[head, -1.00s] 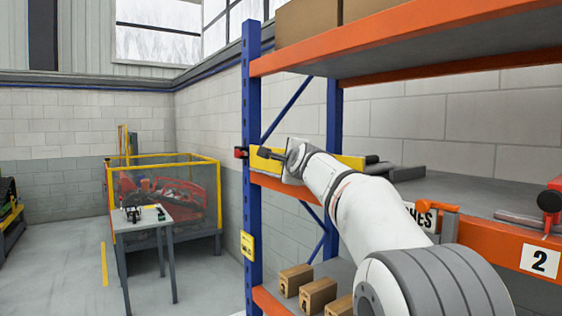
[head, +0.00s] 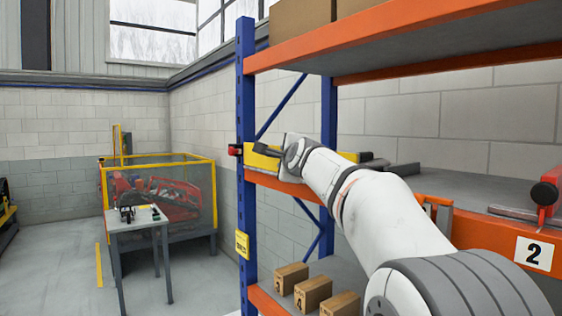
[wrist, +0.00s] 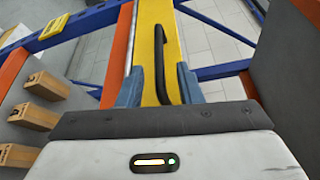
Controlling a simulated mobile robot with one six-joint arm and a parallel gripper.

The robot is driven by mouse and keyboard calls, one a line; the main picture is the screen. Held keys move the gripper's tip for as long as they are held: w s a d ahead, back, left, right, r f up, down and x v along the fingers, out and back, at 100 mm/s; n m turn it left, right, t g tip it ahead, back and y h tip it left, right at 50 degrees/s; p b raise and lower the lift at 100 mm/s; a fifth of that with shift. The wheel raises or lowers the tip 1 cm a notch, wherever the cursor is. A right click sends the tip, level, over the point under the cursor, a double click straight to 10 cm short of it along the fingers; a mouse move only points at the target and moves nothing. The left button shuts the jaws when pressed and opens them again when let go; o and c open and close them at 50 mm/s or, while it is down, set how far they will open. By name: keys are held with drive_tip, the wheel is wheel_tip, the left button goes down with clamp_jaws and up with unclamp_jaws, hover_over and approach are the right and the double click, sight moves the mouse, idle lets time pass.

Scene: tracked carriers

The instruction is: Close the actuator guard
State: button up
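The yellow guard (head: 262,160) lies along the front edge of the middle shelf, near the blue upright; it also shows in the wrist view (wrist: 149,25). A black bar handle (wrist: 160,60) is fixed on it. My gripper (wrist: 158,84) has its two blue fingers spread apart, one on each side of the yellow guard, with the near end of the handle between them. I see a gap between the fingers and the handle. In the head view my wrist hides part of the guard, and the fingertips are hard to make out.
A blue upright (head: 246,110) stands just left of the guard, with a small red part (head: 235,149) beside it. Cardboard boxes (head: 312,292) sit on the shelf below. An orange shelf beam (head: 400,48) runs overhead. A table (head: 137,222) stands on open floor at left.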

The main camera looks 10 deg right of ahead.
drive_tip(key=s, duration=0.4)
drive_tip(key=shift+s+d+r+b, duration=0.2)
drive_tip(key=shift+s+b, duration=0.1)
drive_tip(key=shift+b, duration=0.1)
drive_tip(key=s+f+n+g, duration=0.7)
drive_tip(key=s+f+n, duration=0.2)
drive_tip(key=s+f, duration=0.9)
drive_tip(key=s+d+f+n+g+h, duration=0.1)
drive_tip(key=s+f+n+g, duration=0.6)
drive_tip(key=s+f, duration=1.2)
wheel_tip(320, 180, down, 3)
drive_tip(key=n, duration=0.3)
drive_tip(key=shift+f, duration=0.2)
drive_tip(key=shift+d, duration=0.1)
drive_tip(key=shift+c, duration=0.3)
